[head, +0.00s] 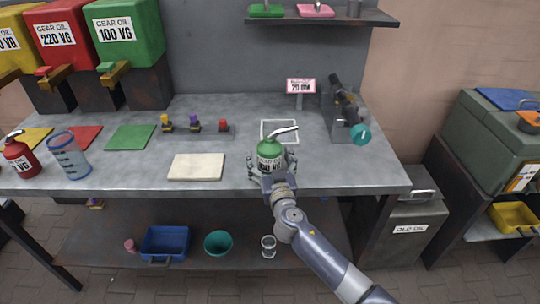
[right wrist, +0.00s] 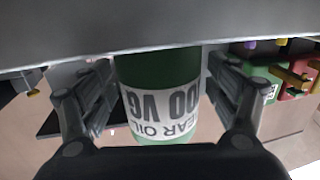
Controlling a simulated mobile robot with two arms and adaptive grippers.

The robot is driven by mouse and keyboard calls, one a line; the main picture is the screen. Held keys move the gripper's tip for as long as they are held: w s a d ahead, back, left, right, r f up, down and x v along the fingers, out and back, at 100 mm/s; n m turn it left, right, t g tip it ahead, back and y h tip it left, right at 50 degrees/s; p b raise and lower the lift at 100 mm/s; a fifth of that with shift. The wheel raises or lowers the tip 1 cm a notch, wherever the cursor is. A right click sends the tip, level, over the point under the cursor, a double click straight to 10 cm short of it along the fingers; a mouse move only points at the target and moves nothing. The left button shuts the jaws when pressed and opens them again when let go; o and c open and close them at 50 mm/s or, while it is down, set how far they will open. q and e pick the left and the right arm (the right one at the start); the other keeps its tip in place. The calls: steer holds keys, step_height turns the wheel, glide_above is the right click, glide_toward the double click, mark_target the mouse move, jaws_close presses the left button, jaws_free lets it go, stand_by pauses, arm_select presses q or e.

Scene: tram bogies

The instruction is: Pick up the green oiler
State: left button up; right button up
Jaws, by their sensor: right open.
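The green oiler (head: 271,150) stands upright on the grey workbench, with a spout pointing up and right and a white label reading "100 VG". My right gripper (head: 271,172) is at the near side of the oiler, its fingers on either side of the body. In the right wrist view the oiler (right wrist: 158,88) shows upside down between the open fingers of the gripper (right wrist: 157,95), with gaps at both sides. My left gripper is not in view.
A white-outlined square (head: 279,122) lies just behind the oiler. A cream pad (head: 196,167) lies to its left. A red oiler (head: 18,156) and a clear measuring jug (head: 66,155) stand at the far left.

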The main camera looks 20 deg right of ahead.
steer(key=c, duration=1.5)
steer(key=shift+r, duration=0.2)
